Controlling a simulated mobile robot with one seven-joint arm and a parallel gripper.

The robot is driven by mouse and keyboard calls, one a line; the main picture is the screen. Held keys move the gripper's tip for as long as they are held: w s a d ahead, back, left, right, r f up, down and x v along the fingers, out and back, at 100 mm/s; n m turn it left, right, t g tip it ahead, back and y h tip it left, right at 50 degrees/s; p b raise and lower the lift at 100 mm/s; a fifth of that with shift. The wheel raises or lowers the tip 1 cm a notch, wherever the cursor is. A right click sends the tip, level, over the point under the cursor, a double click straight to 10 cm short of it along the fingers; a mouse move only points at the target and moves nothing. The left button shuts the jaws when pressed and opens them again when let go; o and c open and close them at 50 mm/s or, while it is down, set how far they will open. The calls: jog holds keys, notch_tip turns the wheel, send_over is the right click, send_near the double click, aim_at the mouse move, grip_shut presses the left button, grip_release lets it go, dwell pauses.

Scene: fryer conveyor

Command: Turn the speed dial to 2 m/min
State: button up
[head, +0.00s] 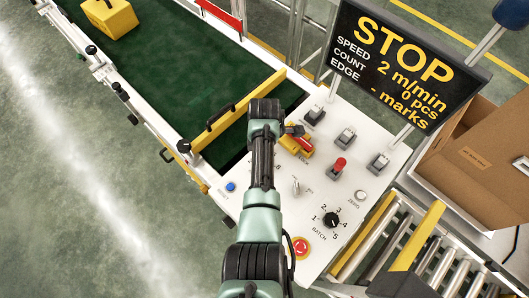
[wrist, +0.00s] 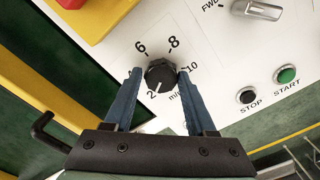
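The speed dial (wrist: 160,76) is a round black knob on the white panel (wrist: 222,65). Marks 2, 6, 8 and 10 show around it in the wrist view, and its white pointer line points at the 2. My gripper (wrist: 161,71) has its two blue fingers on either side of the knob, with a small gap at the left finger; contact on the right is hard to judge. In the head view my arm hides the dial. The display (head: 400,65) reads STOP, speed 2 m/min, count 0 pcs, edge - marks.
The panel also holds a black STOP button (wrist: 247,96), a green START button (wrist: 286,75), a FWD selector (wrist: 257,9), a batch dial (head: 331,220) and a red emergency button (head: 301,247). A yellow rail (head: 232,130) crosses the green belt (head: 180,65) behind my arm.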

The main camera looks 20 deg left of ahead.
jog(key=shift+o, duration=1.3)
notch_tip(320, 180, up, 13)
